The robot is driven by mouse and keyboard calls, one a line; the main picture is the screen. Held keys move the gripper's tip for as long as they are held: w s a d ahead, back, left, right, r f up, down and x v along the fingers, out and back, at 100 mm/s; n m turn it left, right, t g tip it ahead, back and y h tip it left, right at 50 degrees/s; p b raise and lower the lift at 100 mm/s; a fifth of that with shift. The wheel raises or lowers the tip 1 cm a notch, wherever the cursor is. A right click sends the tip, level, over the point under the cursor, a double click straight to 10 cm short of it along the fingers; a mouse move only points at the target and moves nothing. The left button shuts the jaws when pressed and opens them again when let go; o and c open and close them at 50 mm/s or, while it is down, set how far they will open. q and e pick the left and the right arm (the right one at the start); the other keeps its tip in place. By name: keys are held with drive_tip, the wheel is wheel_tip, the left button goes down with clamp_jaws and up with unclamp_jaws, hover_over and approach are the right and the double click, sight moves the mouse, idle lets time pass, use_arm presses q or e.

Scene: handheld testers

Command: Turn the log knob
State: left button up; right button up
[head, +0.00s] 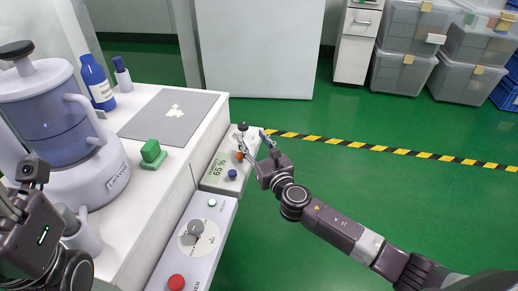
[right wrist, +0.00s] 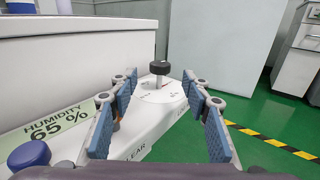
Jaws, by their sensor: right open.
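The log knob, a dark round knob (head: 243,126) on a stalk, stands at the far end of the white handheld tester (head: 212,184). In the right wrist view the knob (right wrist: 160,67) stands upright over a dial with small marks and a red one. My right gripper (head: 253,144) is open and empty, at the tester's right edge. In the right wrist view its fingers (right wrist: 160,80) spread either side of the knob's line, with the knob beyond the tips and apart from them. Part of my left arm shows at the lower left; its fingers are not clear.
The tester has a humidity display (right wrist: 57,122) reading 65 % and a blue button (head: 232,174). Another tester with a grey knob (head: 195,228) and red button (head: 176,282) is nearer. A white counter (head: 125,208) rises on the left. Green floor on the right is open.

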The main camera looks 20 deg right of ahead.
drive_tip(key=shift+s+d, duration=0.1)
drive_tip(key=shift+s, duration=2.25)
